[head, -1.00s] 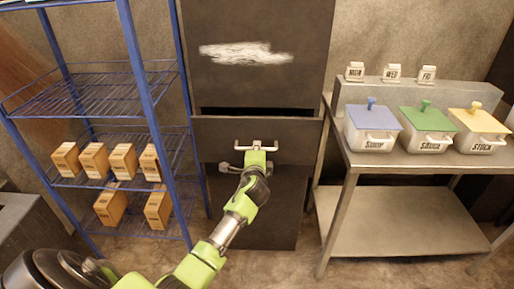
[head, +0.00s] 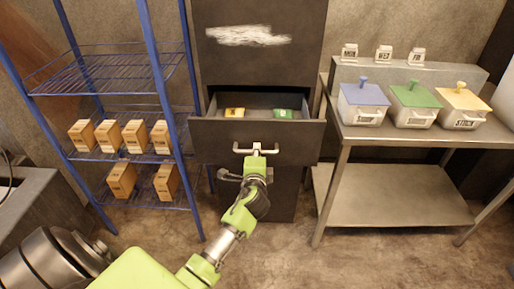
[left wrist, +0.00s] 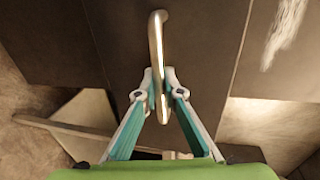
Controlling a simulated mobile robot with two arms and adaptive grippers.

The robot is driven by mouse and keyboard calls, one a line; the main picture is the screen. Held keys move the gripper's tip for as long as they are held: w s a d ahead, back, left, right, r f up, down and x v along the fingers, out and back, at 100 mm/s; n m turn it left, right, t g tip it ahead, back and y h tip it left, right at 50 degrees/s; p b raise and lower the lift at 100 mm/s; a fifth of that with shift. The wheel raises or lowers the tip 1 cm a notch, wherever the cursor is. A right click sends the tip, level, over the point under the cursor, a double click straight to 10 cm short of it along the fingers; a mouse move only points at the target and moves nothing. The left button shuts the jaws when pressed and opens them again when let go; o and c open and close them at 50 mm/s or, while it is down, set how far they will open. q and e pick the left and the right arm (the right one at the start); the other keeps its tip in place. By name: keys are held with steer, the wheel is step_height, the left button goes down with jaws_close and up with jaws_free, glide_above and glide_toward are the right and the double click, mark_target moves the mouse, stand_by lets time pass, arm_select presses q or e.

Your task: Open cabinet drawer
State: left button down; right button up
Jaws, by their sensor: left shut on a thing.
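The dark cabinet (head: 262,72) stands at the middle of the head view. Its drawer (head: 210,142) is pulled partly out, and the inside shows. A yellow item (head: 234,112) and a green item (head: 283,113) lie in it. The light metal handle (head: 242,151) is on the drawer front. My left gripper (head: 256,153) is at the handle. In the left wrist view, the two fingers of the left gripper (left wrist: 161,98) are closed on the handle bar (left wrist: 156,40), one on each side. My right gripper is in neither view.
A blue wire shelf (head: 110,85) with several small boxes stands to the left. A metal table (head: 400,195) with blue, green and yellow-lidded containers stands to the right. The floor (head: 370,260) in front is clear.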

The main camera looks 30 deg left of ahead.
arm_select(q)
steer(key=c, duration=2.1)
jaws_free()
steer(key=shift+c, duration=0.2)
steer(key=v, duration=1.2)
steer(key=shift+f, duration=0.2)
